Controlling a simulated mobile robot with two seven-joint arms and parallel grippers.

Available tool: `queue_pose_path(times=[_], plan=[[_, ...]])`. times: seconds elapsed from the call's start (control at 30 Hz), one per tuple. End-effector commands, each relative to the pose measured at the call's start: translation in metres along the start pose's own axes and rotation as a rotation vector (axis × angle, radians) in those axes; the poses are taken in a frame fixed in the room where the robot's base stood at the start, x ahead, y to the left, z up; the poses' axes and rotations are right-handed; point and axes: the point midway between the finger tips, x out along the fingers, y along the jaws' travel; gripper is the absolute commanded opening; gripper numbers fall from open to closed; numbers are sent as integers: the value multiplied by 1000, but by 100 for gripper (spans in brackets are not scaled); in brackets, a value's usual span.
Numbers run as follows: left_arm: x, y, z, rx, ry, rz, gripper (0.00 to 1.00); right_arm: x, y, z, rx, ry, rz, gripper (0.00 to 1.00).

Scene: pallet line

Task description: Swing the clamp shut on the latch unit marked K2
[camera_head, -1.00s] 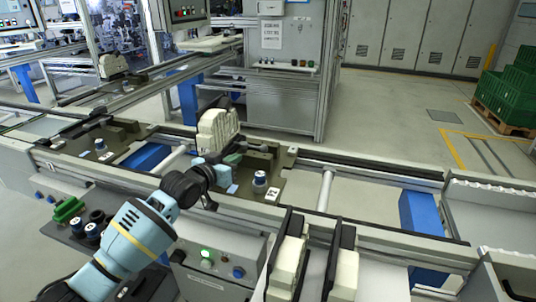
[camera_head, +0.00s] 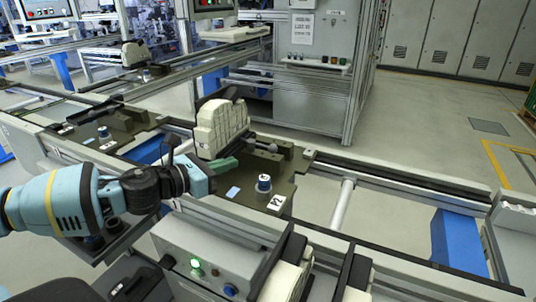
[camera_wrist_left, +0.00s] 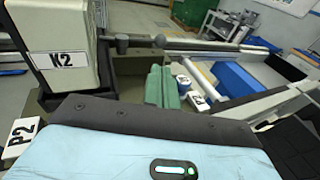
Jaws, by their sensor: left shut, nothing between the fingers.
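The latch unit has an upright cream block (camera_head: 220,128) on an olive base plate (camera_head: 243,205) in the head view. In the left wrist view, the label K2 (camera_wrist_left: 62,59) is on the near side of the cream block (camera_wrist_left: 75,25). How far the clamp is swung is unclear. My left gripper (camera_head: 226,164) is shut and empty, its green fingertips (camera_wrist_left: 162,86) in front of the block, apparently short of the lever.
A control box with a lit green button (camera_head: 195,263) and black-edged cream pieces (camera_head: 285,282) stand in front. The rail section (camera_head: 345,205) to the right is open.

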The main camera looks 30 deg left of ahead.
Motion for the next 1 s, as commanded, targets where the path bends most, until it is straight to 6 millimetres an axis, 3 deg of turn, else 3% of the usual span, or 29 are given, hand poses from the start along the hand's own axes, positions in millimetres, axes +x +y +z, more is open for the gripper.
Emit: queue_pose_path(times=[0.37, 0.63, 1.0], plan=[[12, 1, 4, -1, -7, 2, 0, -6, -1, -8, -1, 10, 0, 35], [52, -1, 6, -1, -8, 0, 0, -14, 0, -24, -5, 36, 3, 35], [95, 0, 1, -1, -2, 1, 0, -17, 1, -21, -8, 29, 4, 35]])
